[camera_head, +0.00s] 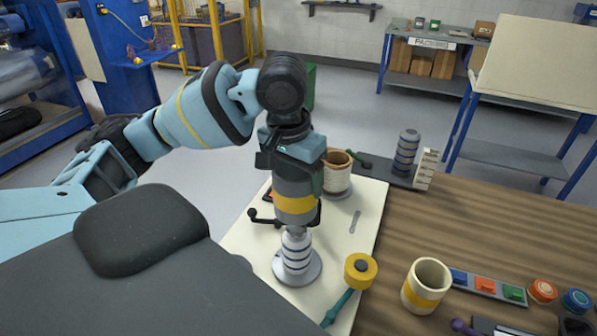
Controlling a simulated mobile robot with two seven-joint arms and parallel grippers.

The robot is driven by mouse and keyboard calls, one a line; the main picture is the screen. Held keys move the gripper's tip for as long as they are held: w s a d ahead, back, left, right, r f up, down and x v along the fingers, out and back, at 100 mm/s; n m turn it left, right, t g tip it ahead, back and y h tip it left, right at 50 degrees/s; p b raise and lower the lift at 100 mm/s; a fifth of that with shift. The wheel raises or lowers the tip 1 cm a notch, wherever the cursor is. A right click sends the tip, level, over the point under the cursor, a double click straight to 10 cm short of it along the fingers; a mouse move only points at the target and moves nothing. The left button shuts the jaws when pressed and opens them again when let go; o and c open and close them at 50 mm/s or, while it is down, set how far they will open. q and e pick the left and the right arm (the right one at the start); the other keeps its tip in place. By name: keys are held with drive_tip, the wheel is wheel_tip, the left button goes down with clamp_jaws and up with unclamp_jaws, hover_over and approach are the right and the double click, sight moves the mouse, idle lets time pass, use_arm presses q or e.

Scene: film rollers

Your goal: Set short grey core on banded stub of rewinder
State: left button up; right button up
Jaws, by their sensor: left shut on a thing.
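The short grey core (294,187), with a yellow band round its lower part, hangs upright in my left gripper (293,160). The gripper points down and is shut on the core's upper end. The banded stub (297,252), pale with dark blue rings, stands upright on a round grey base on a cream board. The core is directly over the stub in the picture, its lower end close to the stub's narrow metal top. I cannot tell whether they touch. My right gripper is not in view.
A brown-and-white roll (338,180) stands just right of the gripper. A teal-handled tool with a yellow head (361,270) lies right of the stub. A cream core with a yellow band (425,286) stands on the wooden table (455,225). A ribbed grey stack (406,152) stands behind.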

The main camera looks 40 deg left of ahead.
use_arm(q)
drive_tip(key=shift+w+f, duration=0.15)
drive_tip(key=shift+f, duration=3.05)
hover_over(297, 238)
drive_tip(key=w, duration=0.1)
drive_tip(key=shift+a+f, duration=0.2)
drive_tip(key=shift+f, duration=1.05)
drive_tip(key=shift+a+f, duration=0.2)
drive_tip(key=shift+f, duration=1.05)
drive_tip(key=shift+f+b, duration=0.55)
drive_tip(key=shift+f, duration=3.05)
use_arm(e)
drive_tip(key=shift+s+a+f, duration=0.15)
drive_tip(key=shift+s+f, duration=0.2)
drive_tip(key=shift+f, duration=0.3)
use_arm(q)
drive_tip(key=o, duration=1.1)
drive_tip(key=shift+o, duration=0.2)
